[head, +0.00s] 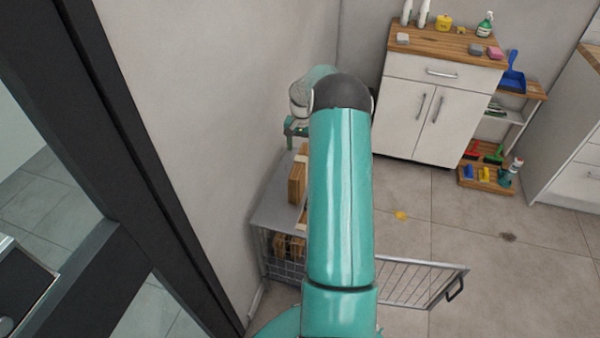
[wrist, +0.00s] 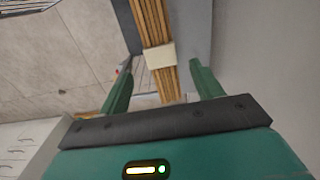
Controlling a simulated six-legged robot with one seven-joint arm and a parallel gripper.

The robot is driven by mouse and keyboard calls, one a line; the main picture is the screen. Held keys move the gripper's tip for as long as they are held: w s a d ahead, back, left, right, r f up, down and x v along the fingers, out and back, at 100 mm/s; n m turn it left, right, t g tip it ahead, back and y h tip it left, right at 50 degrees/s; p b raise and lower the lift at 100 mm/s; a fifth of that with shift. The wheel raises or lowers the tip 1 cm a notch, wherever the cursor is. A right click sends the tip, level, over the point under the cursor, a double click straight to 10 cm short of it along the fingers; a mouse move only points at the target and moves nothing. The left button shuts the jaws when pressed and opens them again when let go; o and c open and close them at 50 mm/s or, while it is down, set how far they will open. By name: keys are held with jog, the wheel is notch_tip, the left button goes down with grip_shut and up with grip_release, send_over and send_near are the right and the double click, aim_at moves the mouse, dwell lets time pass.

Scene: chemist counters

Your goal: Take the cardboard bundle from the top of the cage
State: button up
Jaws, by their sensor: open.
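The cardboard bundle (head: 297,180) stands on edge on the grey top of the cage (head: 270,212), beside the wall. My arm hides part of it in the head view. In the wrist view the bundle (wrist: 152,22) is a stack of brown sheets with a pale band around it. My gripper (wrist: 161,64) is open, with one green finger to each side of the bundle's line and a visible gap on both sides. I cannot tell how far the fingertips reach along it. In the head view my gripper (head: 296,130) is just beyond the bundle's far end.
More cardboard (head: 284,244) is inside the mesh cage. The cage's wire door (head: 418,281) stands open over the floor to the right. A wall runs close along the left side. A white cabinet (head: 423,110) stands behind; the floor between is mostly clear.

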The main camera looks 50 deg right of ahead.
aim_at(301, 158)
jog(key=f, duration=0.6)
jog(key=shift+a+f, duration=0.25)
grip_shut()
